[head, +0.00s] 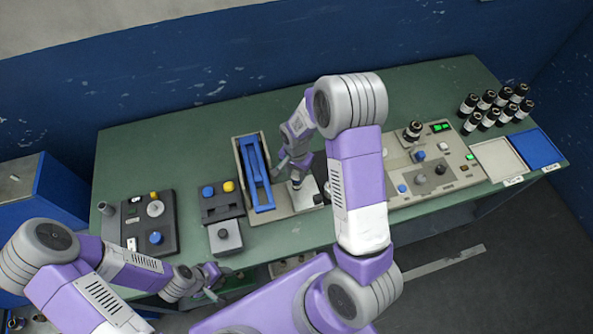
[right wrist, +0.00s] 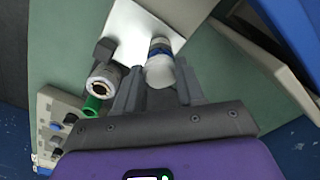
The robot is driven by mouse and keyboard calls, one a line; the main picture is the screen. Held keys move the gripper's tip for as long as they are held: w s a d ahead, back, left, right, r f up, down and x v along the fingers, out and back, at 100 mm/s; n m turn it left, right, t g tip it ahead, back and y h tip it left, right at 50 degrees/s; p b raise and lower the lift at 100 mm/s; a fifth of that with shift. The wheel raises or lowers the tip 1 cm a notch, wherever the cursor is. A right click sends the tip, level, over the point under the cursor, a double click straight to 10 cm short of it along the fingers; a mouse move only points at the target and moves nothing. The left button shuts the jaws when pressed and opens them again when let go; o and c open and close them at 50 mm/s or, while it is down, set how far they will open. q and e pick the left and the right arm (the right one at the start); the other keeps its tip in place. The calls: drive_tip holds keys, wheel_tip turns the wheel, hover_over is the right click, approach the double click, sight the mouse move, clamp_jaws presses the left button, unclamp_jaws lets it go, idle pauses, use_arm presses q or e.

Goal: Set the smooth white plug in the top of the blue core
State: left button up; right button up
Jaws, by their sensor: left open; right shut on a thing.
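In the right wrist view the smooth white plug (right wrist: 159,74) is between the fingers of my right gripper (right wrist: 159,85), which is shut on it. Just past the plug is a blue ring-like end (right wrist: 160,48), apparently the blue core, in front of a pale plate (right wrist: 135,28). The plug overlaps it in the picture; I cannot tell whether it sits in the core's top. In the head view my right gripper (head: 296,181) is low over the grey fixture, and the arm hides much there. My left gripper (head: 208,284) is open and empty near the table's front edge.
A grey tray with a blue frame (head: 252,170) stands left of the right gripper. A white-rimmed hollow roll (right wrist: 103,82) and a green cylinder (right wrist: 92,105) are close by. A control panel (head: 430,170) and several black bottles (head: 490,108) are to the right.

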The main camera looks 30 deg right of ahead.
drive_tip(key=shift+f, duration=0.1)
idle(0.3)
drive_tip(key=shift+f+b, duration=0.35)
drive_tip(key=shift+b, duration=0.1)
drive_tip(key=shift+s, duration=0.1)
idle(0.6)
drive_tip(key=o, duration=1.6)
drive_tip(key=shift+f, duration=0.1)
drive_tip(key=shift+c, duration=0.2)
drive_tip(key=shift+d+r+p, duration=0.1)
drive_tip(key=shift+r+p, duration=0.45)
drive_tip(key=shift+r, duration=0.35)
drive_tip(key=shift+r+p, duration=2.35)
drive_tip(key=shift+r, duration=0.8)
